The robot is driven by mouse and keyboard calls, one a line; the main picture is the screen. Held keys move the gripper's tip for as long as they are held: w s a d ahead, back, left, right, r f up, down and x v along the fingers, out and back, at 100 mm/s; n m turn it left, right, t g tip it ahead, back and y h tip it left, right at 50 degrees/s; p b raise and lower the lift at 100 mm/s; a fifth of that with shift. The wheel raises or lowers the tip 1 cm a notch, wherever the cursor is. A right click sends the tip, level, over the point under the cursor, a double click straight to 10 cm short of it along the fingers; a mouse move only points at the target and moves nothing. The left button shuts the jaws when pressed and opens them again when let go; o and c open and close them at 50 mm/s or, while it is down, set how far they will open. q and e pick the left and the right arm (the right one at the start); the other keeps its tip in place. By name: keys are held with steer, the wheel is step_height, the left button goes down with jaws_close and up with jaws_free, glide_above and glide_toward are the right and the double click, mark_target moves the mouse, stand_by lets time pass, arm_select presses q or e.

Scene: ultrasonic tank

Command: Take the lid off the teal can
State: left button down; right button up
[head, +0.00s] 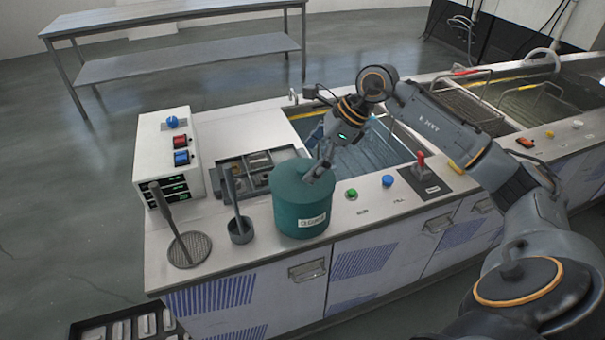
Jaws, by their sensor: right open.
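The teal can (299,217) stands upright on the front left part of the counter, with a pale label on its front. Its round teal lid (290,175) is on top of it. My right gripper (318,172) points down at the right part of the lid, its fingertips at or just above the lid. The jaws are open; whether they touch the lid I cannot tell. My left gripper is not in view.
A white control box (168,152) stands at the left. A strainer tool (190,250), a small cup with a handle (241,230) and a sectioned tray (247,170) are beside the can. Water tanks (375,155) lie behind, with buttons (388,181) along the front edge.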

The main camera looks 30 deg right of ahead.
mark_target(304, 169)
steer(key=shift+p+x, duration=0.3)
steer(key=shift+x, duration=0.9)
steer(key=shift+w+a+f, duration=0.15)
steer(key=shift+w+f, duration=0.05)
steer(key=shift+f, duration=0.15)
steer(key=shift+s, duration=0.1)
steer(key=shift+c, duration=0.6)
steer(key=c, duration=0.3)
steer(key=shift+s, duration=0.1)
steer(key=c, duration=1.5)
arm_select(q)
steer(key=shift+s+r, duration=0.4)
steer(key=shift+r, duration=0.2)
arm_select(e)
jaws_close()
